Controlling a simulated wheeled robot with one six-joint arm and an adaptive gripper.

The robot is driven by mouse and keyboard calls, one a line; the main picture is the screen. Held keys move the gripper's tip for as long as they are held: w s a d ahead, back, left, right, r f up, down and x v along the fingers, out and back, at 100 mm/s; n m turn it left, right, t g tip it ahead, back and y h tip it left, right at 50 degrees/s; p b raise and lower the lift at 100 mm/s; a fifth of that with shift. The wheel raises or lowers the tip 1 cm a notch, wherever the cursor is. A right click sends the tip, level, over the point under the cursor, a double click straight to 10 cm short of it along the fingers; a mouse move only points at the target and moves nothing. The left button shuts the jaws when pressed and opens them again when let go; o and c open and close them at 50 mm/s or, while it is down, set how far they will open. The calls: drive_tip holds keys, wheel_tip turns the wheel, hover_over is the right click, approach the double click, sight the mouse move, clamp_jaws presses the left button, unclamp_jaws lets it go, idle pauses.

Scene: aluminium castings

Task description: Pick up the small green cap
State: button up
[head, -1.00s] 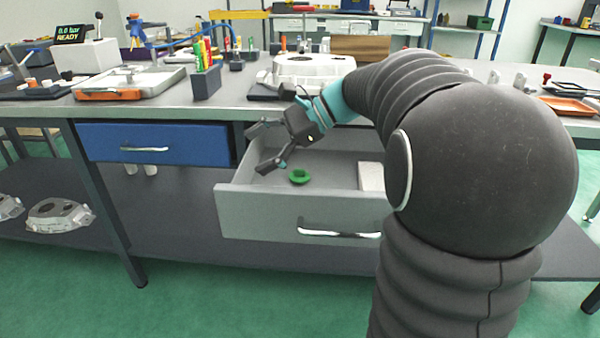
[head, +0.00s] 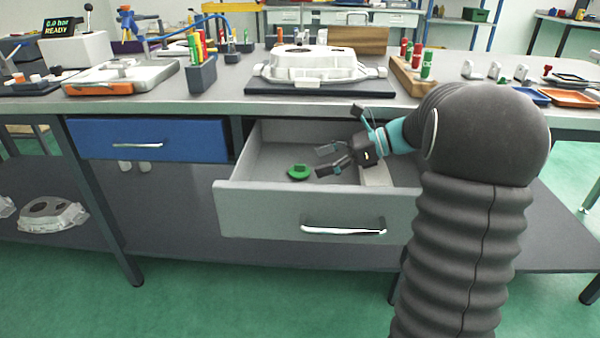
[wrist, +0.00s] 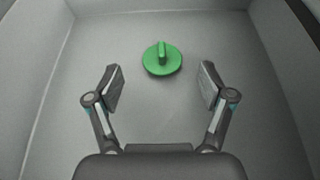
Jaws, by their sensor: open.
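The small green cap (head: 299,172) lies on the floor of the open grey drawer (head: 262,200), in its left part. In the wrist view the cap (wrist: 162,60) is a round disc with a raised grip bar. My gripper (head: 326,161) is inside the drawer opening, to the right of the cap in the head view. In the wrist view my gripper (wrist: 160,88) is open and empty, its fingertips apart on either side of the cap's line. The cap lies just beyond the fingertips, and neither finger is seen touching it.
A pale block (head: 376,176) lies in the drawer's right part, partly behind my gripper. The drawer walls surround the cap. A closed blue drawer (head: 180,142) is on the left. A white casting (head: 318,66) stands on the workbench (head: 225,98) above.

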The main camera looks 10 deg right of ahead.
sight(296, 167)
drive_tip(key=shift+x, duration=3.5)
drive_tip(key=shift+w+r, duration=0.15)
drive_tip(key=c, duration=0.8)
